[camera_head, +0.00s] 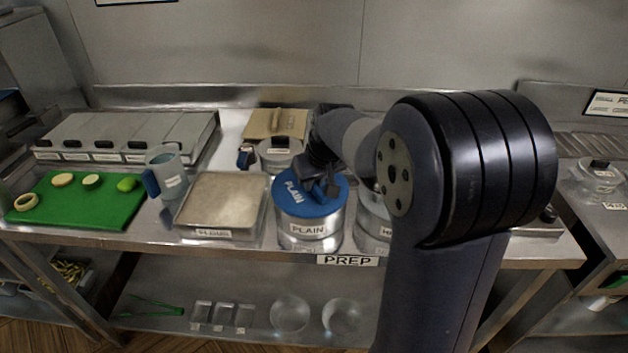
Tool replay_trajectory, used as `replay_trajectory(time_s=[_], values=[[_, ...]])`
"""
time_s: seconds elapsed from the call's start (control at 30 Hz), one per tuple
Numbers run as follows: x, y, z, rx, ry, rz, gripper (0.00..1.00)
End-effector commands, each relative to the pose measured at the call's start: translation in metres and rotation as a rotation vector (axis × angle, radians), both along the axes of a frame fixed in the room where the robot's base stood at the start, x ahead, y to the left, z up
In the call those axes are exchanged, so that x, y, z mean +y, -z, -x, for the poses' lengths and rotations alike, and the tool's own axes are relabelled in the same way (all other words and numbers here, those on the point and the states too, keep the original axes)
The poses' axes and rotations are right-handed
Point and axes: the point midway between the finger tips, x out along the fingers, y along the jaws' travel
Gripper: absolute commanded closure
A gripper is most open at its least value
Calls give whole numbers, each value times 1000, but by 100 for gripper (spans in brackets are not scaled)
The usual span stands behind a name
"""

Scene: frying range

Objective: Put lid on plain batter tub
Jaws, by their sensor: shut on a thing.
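The plain batter tub (308,238) is a round metal tub with a "PLAIN" label on its front, near the table's front edge. A blue lid (290,204), also marked "PLAIN", lies over the top of the tub and looks about level. From this view I cannot tell whether it is fully seated. My gripper (322,190) is above the lid and shut on it, near the middle. The fingertips and the part they grip are mostly hidden by the dark gripper body.
A second metal tub (373,220) stands close on the right, partly behind my arm. A metal tray (222,203) is close on the left, with a measuring jug (168,170) and a green cutting board (85,208) beyond. A lidded container (281,156) stands behind.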

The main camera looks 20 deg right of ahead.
Motion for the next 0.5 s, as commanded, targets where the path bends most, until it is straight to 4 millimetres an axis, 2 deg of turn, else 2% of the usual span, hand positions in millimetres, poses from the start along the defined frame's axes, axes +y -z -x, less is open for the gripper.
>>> replay_trajectory(time_s=[0.47,0.5], values=[[0,6,0,0,0,0,100],[0,6,0,0,0,0,85]])
